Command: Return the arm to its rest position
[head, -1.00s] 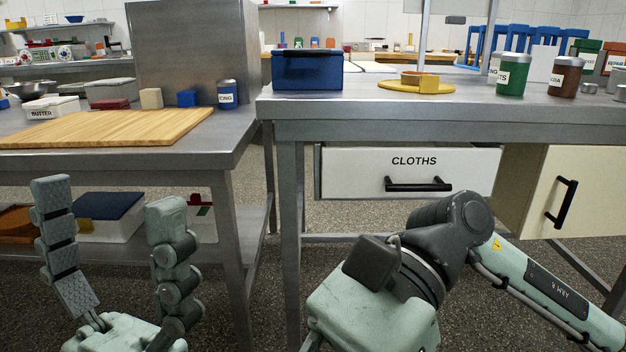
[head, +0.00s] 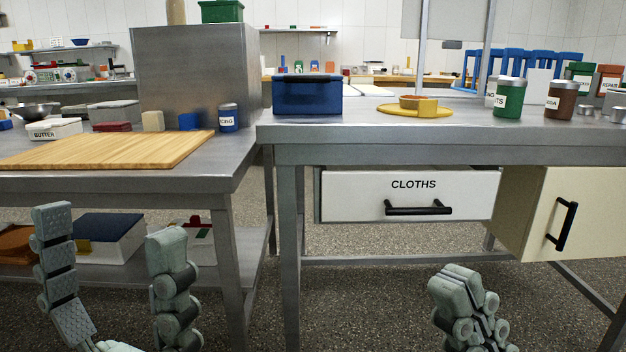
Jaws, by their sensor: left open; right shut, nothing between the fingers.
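My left gripper (head: 110,240) is at the lower left, in front of the left table. Its two jointed green fingers stand upright and wide apart, with nothing between them. My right gripper (head: 462,285) is at the bottom, right of centre, below the CLOTHS drawer. Its fingers point up and are closed together on nothing. The rest of the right arm is out of the picture.
The CLOTHS drawer (head: 350,195) with a black handle looks shut. A cream cabinet door (head: 535,205) is to its right. A steel table (head: 420,128) carries a blue box (head: 307,98) and jars. A cutting board (head: 105,150) lies on the left table. Open floor shows below.

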